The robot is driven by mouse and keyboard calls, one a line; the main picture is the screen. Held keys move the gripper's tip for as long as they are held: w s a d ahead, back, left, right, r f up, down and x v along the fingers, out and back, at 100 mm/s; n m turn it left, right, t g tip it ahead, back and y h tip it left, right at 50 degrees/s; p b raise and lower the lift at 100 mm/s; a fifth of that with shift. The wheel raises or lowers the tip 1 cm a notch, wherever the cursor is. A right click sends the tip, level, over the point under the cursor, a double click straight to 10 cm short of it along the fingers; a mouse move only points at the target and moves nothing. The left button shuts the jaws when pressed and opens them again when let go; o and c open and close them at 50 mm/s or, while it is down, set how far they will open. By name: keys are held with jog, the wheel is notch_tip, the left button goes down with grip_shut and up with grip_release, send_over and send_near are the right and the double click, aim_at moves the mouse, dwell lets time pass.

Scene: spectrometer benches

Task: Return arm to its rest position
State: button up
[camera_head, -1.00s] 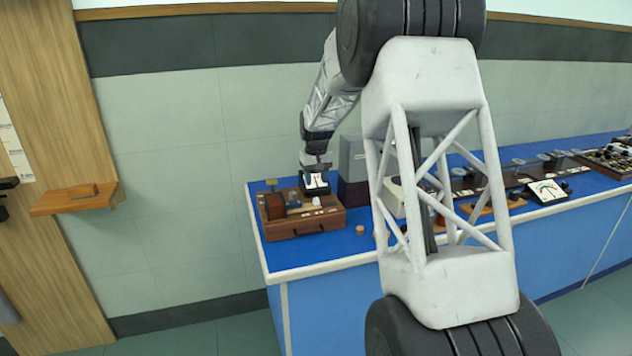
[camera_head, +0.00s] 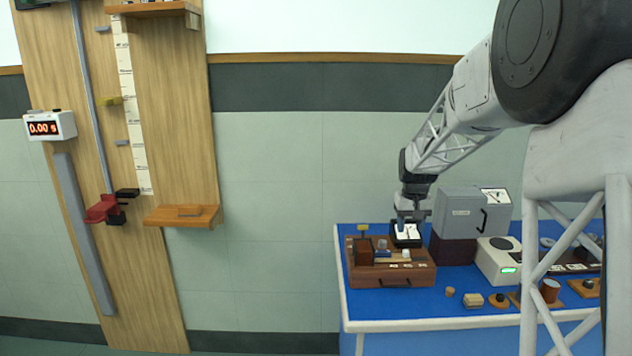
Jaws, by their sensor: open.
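My gripper (camera_head: 408,225) is at the end of my arm, pointing down over the back right of a brown wooden box (camera_head: 390,272) on the blue bench. Its fingers are small and partly lost against a dark-framed white piece (camera_head: 406,235) right below; I cannot tell whether they touch it. The jaws are open. My arm reaches in from the right, its large links covering the right part of the view.
The blue bench (camera_head: 400,306) also bears a grey cabinet (camera_head: 472,212), a white device with a green display (camera_head: 500,262) and several small wooden pieces. At left, a wooden wall panel carries a red-digit timer (camera_head: 50,125) and a shelf (camera_head: 182,216). Bare wall lies between.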

jog(key=s+a+r, duration=0.2)
jog(key=s+r, duration=0.1)
jog(key=s, duration=0.5)
jog(key=s+a+r+t, duration=0.1)
jog(key=s+a+r, duration=0.1)
jog(key=s, duration=0.7)
jog(key=s+a+r, duration=0.2)
jog(key=s+r, duration=0.1)
jog(key=s, duration=0.5)
jog(key=s+a+f, duration=0.1)
jog(key=s+f, duration=0.1)
jog(key=s, duration=1)
jog(key=s+a+f+t, duration=0.1)
jog(key=s+f, duration=0.1)
jog(key=s, duration=1)
jog(key=shift+s+a+f, duration=0.2)
jog(key=shift+s+a, duration=0.1)
jog(key=shift+s, duration=0.05)
